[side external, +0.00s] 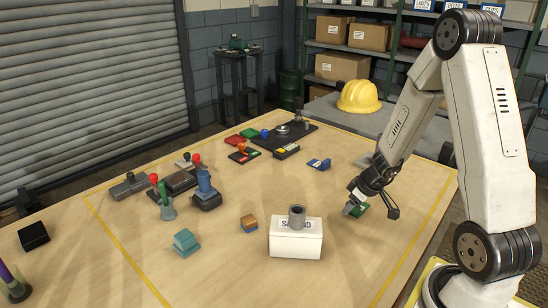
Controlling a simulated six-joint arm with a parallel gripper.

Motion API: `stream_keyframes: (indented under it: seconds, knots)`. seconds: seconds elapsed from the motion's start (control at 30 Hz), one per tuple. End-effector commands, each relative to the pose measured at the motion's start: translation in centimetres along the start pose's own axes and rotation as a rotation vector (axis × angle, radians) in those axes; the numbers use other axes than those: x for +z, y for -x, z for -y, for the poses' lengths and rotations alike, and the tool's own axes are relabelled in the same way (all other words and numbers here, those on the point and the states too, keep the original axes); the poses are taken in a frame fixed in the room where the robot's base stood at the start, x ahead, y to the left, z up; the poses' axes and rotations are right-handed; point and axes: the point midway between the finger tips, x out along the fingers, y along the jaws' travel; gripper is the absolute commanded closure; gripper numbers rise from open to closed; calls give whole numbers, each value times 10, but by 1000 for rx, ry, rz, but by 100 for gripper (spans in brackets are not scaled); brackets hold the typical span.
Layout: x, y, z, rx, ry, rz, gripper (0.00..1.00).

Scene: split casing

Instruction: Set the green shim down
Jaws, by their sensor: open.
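The green shim (364,212) is a small dark green piece at the right side of the table, directly at my gripper's fingers. My gripper (368,207) is low over the tabletop and open, with its fingers around or beside the shim. The fingers hide part of the shim. I cannot tell whether the shim rests flat on the table or touches a finger.
A white box (296,244) with a grey cylinder (297,217) stands to the left of my gripper. A blue part (318,164) lies behind it. Several casing parts and coloured-knob tools stand further left. The table (395,262) is clear in front of my gripper.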

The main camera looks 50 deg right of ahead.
Motion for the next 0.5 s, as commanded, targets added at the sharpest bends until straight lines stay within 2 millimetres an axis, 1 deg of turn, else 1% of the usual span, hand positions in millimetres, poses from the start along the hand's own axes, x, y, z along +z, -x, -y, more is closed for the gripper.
stream_keyframes:
  seconds: [0.27, 0.5]
  knots:
    - [-1, 3, 0, 1, 1, 0, 42]
    - [-2, 15, 0, 0, 1, -3, 42]
